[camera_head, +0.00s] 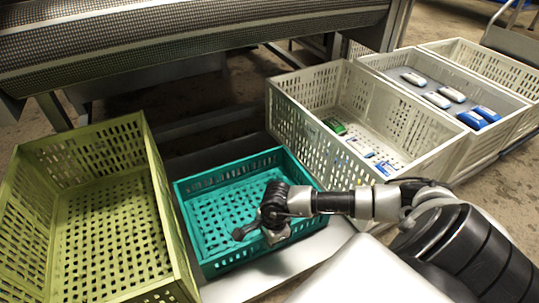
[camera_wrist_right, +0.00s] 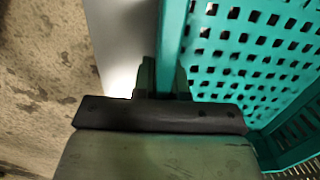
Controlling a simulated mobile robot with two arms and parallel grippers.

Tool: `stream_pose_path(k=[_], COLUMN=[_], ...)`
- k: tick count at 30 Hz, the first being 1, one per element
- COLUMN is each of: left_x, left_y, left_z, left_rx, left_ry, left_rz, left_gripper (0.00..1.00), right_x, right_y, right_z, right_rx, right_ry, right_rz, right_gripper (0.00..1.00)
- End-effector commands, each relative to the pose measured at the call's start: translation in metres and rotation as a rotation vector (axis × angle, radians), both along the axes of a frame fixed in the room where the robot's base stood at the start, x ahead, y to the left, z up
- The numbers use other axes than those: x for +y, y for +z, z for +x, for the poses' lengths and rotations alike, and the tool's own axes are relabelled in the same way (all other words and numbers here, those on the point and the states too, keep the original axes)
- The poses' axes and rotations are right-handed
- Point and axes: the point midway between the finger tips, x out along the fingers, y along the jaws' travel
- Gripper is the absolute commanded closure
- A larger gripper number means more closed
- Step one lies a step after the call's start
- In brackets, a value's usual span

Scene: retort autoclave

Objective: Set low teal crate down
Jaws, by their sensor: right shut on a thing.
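The low teal crate (camera_head: 222,195) is empty and stands between a tall olive-green crate and a white crate in the head view. It appears to sit level; whether its base touches the surface under it I cannot tell. My right gripper (camera_head: 262,232) is at its near right side. In the right wrist view my right gripper (camera_wrist_right: 165,80) is shut on the teal crate's wall (camera_wrist_right: 172,35), one finger on each side of it. The crate's slotted floor (camera_wrist_right: 255,50) shows to the right. My left gripper is not in view.
The tall olive-green crate (camera_head: 150,205) stands close on the left. A white crate (camera_head: 300,115) with several small items is at the right, with more pale crates (camera_head: 500,75) beyond. A mesh conveyor (camera_head: 180,35) runs across the back. A pale metal surface (camera_head: 285,262) lies in front.

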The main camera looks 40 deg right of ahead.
Motion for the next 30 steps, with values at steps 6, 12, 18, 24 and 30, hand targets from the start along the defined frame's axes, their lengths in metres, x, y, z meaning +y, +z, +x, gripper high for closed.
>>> stream_pose_path(k=[6, 12, 18, 24, 30], left_x=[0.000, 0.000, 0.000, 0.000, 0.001], left_y=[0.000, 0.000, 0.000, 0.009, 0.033], left_z=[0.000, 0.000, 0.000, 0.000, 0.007], left_rx=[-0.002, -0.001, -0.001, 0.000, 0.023], left_ry=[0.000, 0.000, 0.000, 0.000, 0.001], left_rz=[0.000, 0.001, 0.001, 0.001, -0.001], left_gripper=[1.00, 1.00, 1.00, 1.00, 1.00], right_x=[0.000, 0.000, 0.000, -0.001, -0.006], right_y=[0.001, -0.001, -0.001, 0.011, 0.052], right_z=[0.001, 0.000, 0.000, 0.000, -0.001], right_rx=[-0.005, 0.001, 0.001, 0.000, 0.000], right_ry=[0.000, 0.000, 0.000, 0.000, 0.000], right_rz=[0.001, 0.000, 0.000, 0.000, -0.002], right_gripper=[1.00, 0.63, 0.62, 0.62, 0.62])
